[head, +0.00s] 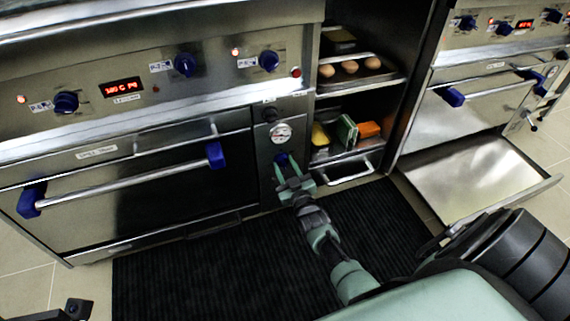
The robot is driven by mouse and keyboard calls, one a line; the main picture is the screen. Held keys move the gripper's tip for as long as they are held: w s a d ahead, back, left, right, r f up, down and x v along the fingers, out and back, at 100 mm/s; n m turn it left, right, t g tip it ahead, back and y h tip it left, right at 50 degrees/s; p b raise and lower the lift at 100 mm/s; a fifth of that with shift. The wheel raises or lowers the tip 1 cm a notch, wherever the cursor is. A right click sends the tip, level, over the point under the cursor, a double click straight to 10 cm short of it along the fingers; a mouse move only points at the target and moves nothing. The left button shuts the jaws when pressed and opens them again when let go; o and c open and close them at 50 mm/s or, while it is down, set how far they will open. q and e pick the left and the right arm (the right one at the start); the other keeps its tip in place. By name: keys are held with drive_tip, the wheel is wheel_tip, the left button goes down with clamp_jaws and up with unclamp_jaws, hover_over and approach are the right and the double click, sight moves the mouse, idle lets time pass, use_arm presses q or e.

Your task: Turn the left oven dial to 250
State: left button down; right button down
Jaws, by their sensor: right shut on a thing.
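The left oven (130,180) has a front panel with a red lit display (122,87), whose digits are too small to read surely. Blue dials sit on this panel: one left of the display (66,102), one right of it (185,64) and one further right (268,60). A round white gauge (280,133) is on the narrow steel panel beside the oven door. A small blue knob (282,159) is just below the gauge. My right gripper (287,173) is shut on this knob, partly hiding it.
The oven door has a long handle bar (130,187) with blue ends. Open shelves at centre hold eggs (350,66) and coloured packs (346,130). The right oven (485,105) has a lowered steel panel (470,180) in front. A black mat (220,265) covers the floor.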

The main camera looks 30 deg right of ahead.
drive_tip(key=m, duration=0.3)
drive_tip(key=shift+d+m+p, duration=0.1)
drive_tip(key=shift+m+p, duration=0.2)
drive_tip(key=shift+m, duration=0.1)
drive_tip(key=m, duration=0.3)
drive_tip(key=shift+m, duration=0.3)
drive_tip(key=m, duration=0.3)
drive_tip(key=shift+m, duration=2.2)
drive_tip(key=c, duration=0.9)
unclamp_jaws()
drive_tip(key=shift+s, duration=0.1)
